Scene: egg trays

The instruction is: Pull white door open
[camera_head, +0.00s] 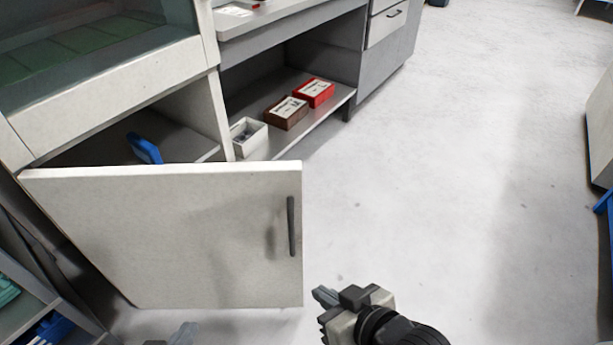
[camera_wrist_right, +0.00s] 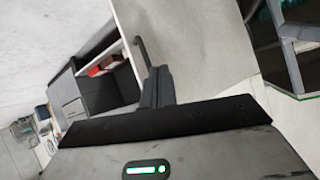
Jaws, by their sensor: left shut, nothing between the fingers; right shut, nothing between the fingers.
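The white door (camera_head: 165,235) of the low cabinet stands swung out from the cabinet, with a dark upright handle (camera_head: 291,226) near its right edge. In the right wrist view the white door (camera_wrist_right: 200,45) and its handle (camera_wrist_right: 142,52) lie beyond the fingertips. My right gripper (camera_head: 325,297) is shut and empty, below and to the right of the handle, apart from it in the head view. It also shows in the right wrist view (camera_wrist_right: 157,75). My left gripper (camera_head: 185,332) is only partly in view at the bottom edge, below the door, shut and empty.
A blue object (camera_head: 145,148) shows inside the cabinet behind the door. A low shelf (camera_head: 335,100) holds a white box (camera_head: 248,137), a brown box (camera_head: 287,113) and a red box (camera_head: 314,92). Shelving (camera_head: 30,300) stands at the lower left.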

